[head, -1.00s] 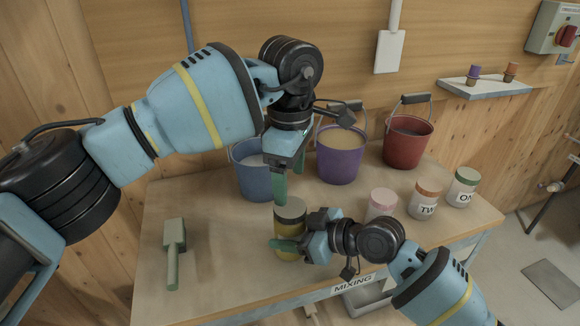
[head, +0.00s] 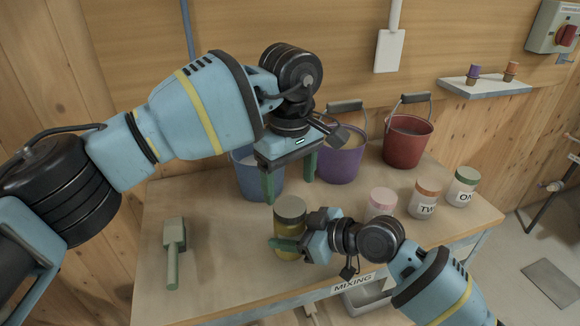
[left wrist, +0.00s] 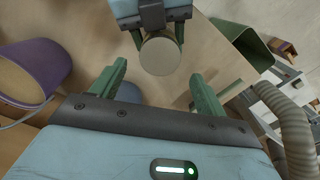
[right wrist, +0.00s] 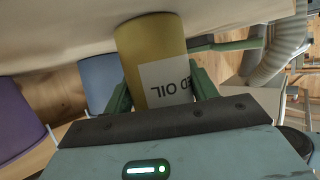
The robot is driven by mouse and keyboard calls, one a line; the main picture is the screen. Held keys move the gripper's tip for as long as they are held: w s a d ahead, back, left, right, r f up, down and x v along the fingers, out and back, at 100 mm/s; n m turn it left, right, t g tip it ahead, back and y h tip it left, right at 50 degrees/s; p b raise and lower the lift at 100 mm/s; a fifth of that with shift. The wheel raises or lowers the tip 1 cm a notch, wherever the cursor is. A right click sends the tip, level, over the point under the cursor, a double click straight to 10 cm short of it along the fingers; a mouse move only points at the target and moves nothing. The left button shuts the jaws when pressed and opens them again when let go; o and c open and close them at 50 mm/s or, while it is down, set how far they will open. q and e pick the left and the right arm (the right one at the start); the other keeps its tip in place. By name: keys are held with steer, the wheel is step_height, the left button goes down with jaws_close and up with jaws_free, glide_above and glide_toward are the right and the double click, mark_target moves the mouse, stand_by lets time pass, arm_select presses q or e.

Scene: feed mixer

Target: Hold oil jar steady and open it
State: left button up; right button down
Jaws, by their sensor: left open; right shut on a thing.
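The oil jar (head: 289,243) is yellow with a grey-brown lid (head: 290,207) and stands upright on the bench. In the right wrist view its yellow body (right wrist: 150,48) carries a white label ending in "OIL". My right gripper (head: 289,246) is shut on the jar's body, one finger on each side. My left gripper (head: 290,178) is open and empty above the jar, fingers pointing down. In the left wrist view the lid (left wrist: 160,56) lies beyond and between the open fingers (left wrist: 158,88), apart from them.
Blue (head: 256,180), purple (head: 340,162) and red (head: 407,142) buckets stand behind. Pink-lidded (head: 381,203), orange-lidded (head: 424,200) and green-lidded (head: 463,187) jars stand to the right. A green-grey scoop (head: 174,250) lies at the left. The bench between scoop and jar is clear.

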mark_target(290, 206)
arm_select(q)
steer(key=shift+f, duration=2.6)
steer(key=c, duration=1)
steer(key=n, duration=1.3)
steer(key=shift+n, duration=0.3)
steer(key=o, duration=1.1)
steer(key=shift+r, duration=0.15)
